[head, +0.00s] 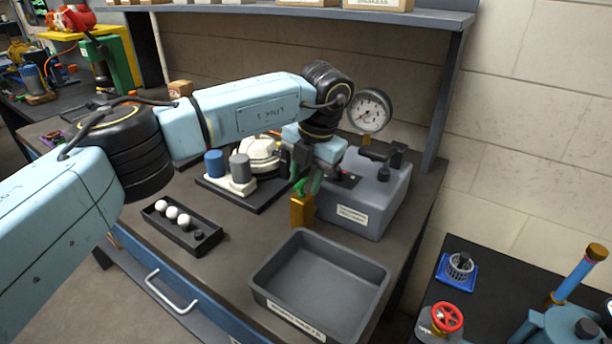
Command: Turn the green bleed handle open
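The green bleed handle (300,187) sits on top of a small brass block (302,210), in front of a grey container. Only part of the handle shows. My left arm reaches across from the left, and its gripper (306,182) points down at the handle. The fingers are small, dark and partly hidden by the wrist and by the handle. I cannot tell whether they touch the handle or are closed on it. My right gripper is not in view.
A grey container (376,205) stands just right of the brass block, with a pressure gauge (369,110) behind. An empty grey tray (322,279) lies in front. A black tray (162,232) with white balls is to the left. A shelf overhangs the back.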

